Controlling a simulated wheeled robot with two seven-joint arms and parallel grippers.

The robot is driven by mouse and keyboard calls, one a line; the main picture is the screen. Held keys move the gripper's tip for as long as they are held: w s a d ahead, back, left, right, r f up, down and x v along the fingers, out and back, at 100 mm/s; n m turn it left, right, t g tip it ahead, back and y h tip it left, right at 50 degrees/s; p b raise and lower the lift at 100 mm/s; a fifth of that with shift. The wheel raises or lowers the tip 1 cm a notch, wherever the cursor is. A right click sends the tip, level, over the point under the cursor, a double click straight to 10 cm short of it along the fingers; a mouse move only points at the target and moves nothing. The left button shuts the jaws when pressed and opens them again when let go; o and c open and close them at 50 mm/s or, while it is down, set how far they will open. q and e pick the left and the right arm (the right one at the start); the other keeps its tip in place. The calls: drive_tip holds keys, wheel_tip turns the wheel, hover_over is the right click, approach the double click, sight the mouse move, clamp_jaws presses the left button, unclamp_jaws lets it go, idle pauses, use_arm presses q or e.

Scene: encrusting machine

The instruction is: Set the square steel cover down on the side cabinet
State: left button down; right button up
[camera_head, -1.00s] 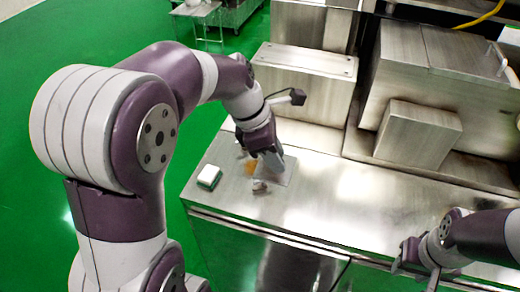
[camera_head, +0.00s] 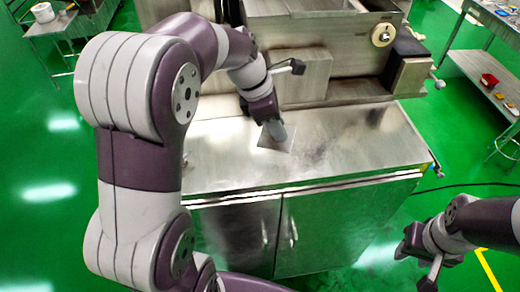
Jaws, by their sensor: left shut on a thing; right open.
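The square steel cover (camera_head: 288,145) is a thin grey plate at the fingertips of my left gripper (camera_head: 275,130), which is shut on it. The gripper points down and hides part of the plate. The plate is over the steel top of the side cabinet (camera_head: 225,165); I cannot tell whether it touches the top. The cabinet has steel doors at its front. My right gripper (camera_head: 408,246) is open and empty, low at the right, in front of the cabinet and above the green floor.
The steel machine (camera_head: 325,40) stands along the back of the cabinet top. The top is bare around the plate. A steel table (camera_head: 462,60) with small items on its shelf is at the far right, and another table (camera_head: 52,22) at the upper left.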

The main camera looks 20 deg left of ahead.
use_arm(q)
drive_tip(key=a+f, duration=0.1)
drive_tip(key=a, duration=0.2)
drive_tip(key=a+f+p, duration=0.1)
drive_tip(key=a+f, duration=0.1)
drive_tip(key=a, duration=0.1)
drive_tip(key=a+f+p, duration=0.1)
drive_tip(key=a+f, duration=0.1)
drive_tip(key=a, duration=0.1)
drive_tip(key=shift+w+a+f, duration=0.1)
drive_tip(key=shift+a+f, duration=0.1)
drive_tip(key=shift+a, duration=0.15)
drive_tip(key=shift+a+f, duration=0.25)
wheel_tip(320, 180, down, 4)
drive_tip(key=shift+r+p, duration=0.1)
drive_tip(key=shift+p, duration=0.65)
drive_tip(key=shift+f, duration=0.3)
drive_tip(key=c, duration=0.8)
unclamp_jaws()
